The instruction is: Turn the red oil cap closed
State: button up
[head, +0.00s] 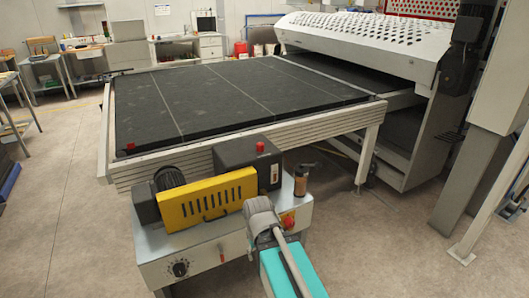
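A small red cap (260,146), which looks like the oil cap, sits on top of a black box-shaped housing (238,160) on the machine's near end. It is too small to tell whether it is turned open or closed. My arm (263,222) rises from the bottom of the head view, with its grey end in front of the grey cabinet, below and apart from the cap. I cannot make out any gripper fingers, so my gripper does not show.
A yellow slotted guard (207,200) and a dark motor stand left of the housing. A small amber bottle (301,181) and a red knob (288,220) are to the right on the grey cabinet (215,258). Behind lies the black conveyor bed (230,100). Floor is free on both sides.

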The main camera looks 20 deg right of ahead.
aim_at(260, 145)
jog(key=k, duration=0.3)
jog(key=z, duration=0.3)
jog(key=i, duration=1.2)
